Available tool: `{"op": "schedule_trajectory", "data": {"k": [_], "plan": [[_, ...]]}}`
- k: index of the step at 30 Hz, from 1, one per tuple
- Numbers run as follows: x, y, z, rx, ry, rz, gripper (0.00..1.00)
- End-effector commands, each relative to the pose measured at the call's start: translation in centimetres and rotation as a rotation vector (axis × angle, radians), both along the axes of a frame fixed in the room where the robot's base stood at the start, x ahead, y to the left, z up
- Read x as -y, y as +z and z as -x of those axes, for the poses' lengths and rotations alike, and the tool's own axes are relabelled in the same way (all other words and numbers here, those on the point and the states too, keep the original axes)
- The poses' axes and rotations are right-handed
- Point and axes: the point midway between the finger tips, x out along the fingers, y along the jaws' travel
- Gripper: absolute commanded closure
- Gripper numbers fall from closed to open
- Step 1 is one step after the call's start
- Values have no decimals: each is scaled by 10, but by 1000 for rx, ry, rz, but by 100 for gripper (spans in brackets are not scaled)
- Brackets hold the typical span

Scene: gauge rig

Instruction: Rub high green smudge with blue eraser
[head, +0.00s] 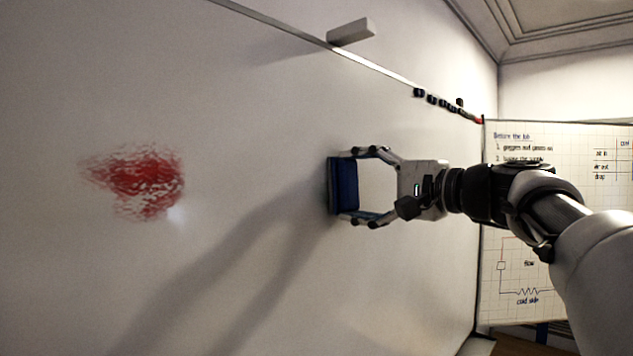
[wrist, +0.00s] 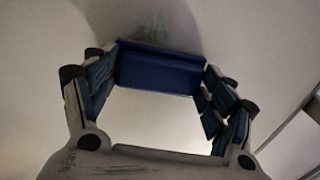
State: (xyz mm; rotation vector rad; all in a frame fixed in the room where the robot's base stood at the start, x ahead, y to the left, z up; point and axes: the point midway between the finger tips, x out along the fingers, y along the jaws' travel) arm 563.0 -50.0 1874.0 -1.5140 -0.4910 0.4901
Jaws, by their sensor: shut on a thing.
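My gripper (head: 352,186) is shut on the blue eraser (head: 343,187), held at its two ends, with the eraser's long face toward the whiteboard (head: 240,130). The eraser is at or very near the board; I cannot tell whether it touches. In the wrist view, the eraser (wrist: 160,70) spans the two fingers of my gripper (wrist: 160,72). A faint green smudge (wrist: 152,30) shows on the board just past the eraser's upper edge, partly hidden by it. I cannot make out the green smudge in the head view.
A red smudge (head: 140,180) is on the board at left. A rail (head: 285,27) crosses the upper part, with a pale block (head: 352,33) and several small dark items (head: 440,101) along it. A gridded board with writing (head: 555,145) stands at right, behind my arm. The board around the eraser is clear.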

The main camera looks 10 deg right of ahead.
Motion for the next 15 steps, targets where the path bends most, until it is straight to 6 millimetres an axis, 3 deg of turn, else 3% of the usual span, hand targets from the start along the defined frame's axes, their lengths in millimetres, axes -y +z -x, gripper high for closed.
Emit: {"op": "schedule_trajectory", "data": {"k": [15], "plan": [[27, 1, -19, -1, -1, -2, 53]]}}
